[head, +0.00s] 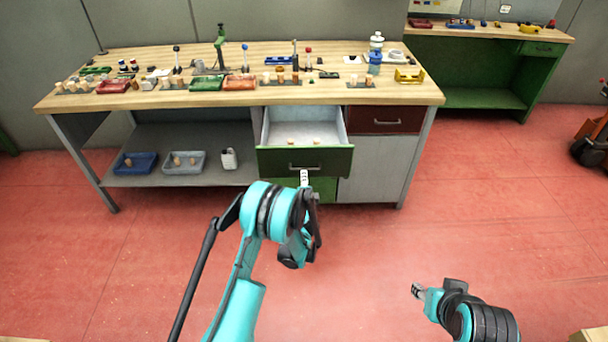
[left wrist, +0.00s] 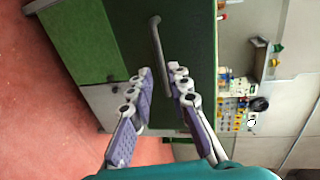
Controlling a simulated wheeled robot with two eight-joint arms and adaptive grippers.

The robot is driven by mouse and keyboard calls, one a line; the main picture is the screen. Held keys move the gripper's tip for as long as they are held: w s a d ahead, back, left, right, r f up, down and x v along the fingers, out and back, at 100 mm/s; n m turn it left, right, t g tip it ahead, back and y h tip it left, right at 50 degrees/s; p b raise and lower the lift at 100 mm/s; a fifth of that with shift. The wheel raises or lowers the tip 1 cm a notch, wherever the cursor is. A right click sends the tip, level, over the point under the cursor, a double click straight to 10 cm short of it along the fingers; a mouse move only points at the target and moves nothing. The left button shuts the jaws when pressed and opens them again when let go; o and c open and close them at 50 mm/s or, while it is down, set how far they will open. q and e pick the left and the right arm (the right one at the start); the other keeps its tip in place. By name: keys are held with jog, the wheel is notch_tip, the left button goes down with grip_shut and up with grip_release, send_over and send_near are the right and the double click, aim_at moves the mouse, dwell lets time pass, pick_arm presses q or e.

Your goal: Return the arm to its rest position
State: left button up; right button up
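My left gripper (head: 304,178) is in front of the open green drawer (head: 285,162), close to its metal handle (head: 304,167). In the left wrist view, the fingers of the left gripper (left wrist: 163,75) are apart with nothing seen held between them. The handle (left wrist: 157,45) shows just beyond the fingertips; whether a finger touches it I cannot tell. My left arm reaches forward and is bent at the elbow. My right gripper (head: 417,291) is low at the right, over the floor and away from the bench; its opening is too small to judge.
The drawer holds a few corks (head: 291,141). The wooden workbench (head: 200,98) is crowded with trays, corks and small tools. A blue bin (head: 135,163) and a grey bin (head: 184,163) stand on the lower shelf.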

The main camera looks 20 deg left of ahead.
pick_arm(q)
jog(key=shift+s+d, duration=0.1)
jog(key=shift+s, duration=0.2)
jog(key=shift+r, duration=0.15)
jog(key=s+a+r+n+g, duration=0.2)
jog(key=s+r+n+g, duration=0.2)
jog(key=s+r+n, duration=0.9)
jog(key=s+d+r+n+g+h, duration=0.1)
jog(key=s+d+r+g+h, duration=0.1)
jog(key=s, duration=1.2)
jog(key=s+d+r+g+h, duration=0.2)
jog(key=s+d+r, duration=0.1)
jog(key=s, duration=1.2)
jog(key=shift+s+d+n, duration=0.15)
jog(key=shift+s+n, duration=0.15)
jog(key=shift+n, duration=0.1)
